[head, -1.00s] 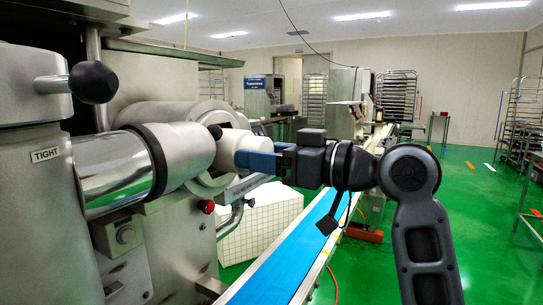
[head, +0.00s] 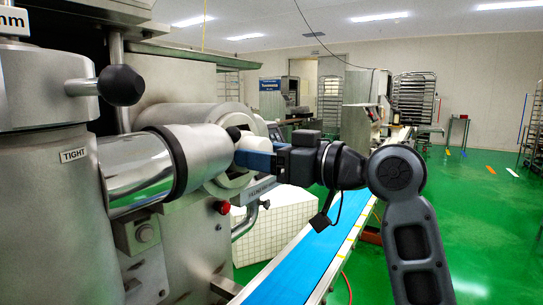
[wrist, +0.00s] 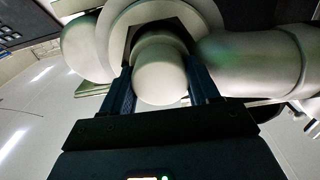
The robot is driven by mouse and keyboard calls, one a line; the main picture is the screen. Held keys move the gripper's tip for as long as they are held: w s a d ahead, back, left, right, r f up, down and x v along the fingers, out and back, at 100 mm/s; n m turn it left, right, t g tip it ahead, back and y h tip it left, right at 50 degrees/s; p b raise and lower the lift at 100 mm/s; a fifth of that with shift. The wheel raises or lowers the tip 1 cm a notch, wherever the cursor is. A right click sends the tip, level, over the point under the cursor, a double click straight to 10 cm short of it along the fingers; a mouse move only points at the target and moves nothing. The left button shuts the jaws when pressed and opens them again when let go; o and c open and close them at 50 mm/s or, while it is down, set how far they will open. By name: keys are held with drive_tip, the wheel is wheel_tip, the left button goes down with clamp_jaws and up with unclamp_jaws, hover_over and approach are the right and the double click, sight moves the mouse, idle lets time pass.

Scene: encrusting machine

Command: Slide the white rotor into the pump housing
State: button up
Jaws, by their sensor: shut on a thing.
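The white rotor (wrist: 160,78) is a rounded white cylinder, held between my two gripper fingers in the wrist view. My gripper (head: 252,158) is shut on it. The pump housing (head: 228,186) is a round metal ring on the machine's side, at the left fingertip end in the head view. In the wrist view its thick ring (wrist: 208,14) surrounds a dark angular opening, and the rotor's far end lies in that opening. How deep it sits cannot be told.
A large metal barrel (head: 200,150) and a black-knobbed lever (head: 120,85) stand close left of my gripper. A blue conveyor (head: 300,258) runs below my arm. A white gridded block (head: 275,225) is under the housing. The green floor to the right is open.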

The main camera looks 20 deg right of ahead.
drive_tip(key=shift+x, duration=1.45)
drive_tip(key=o, duration=1.8)
drive_tip(key=shift+o, duration=0.2)
drive_tip(key=v, duration=0.7)
drive_tip(key=shift+s, duration=0.25)
drive_tip(key=shift+d, duration=0.15)
drive_tip(key=shift+f, duration=0.1)
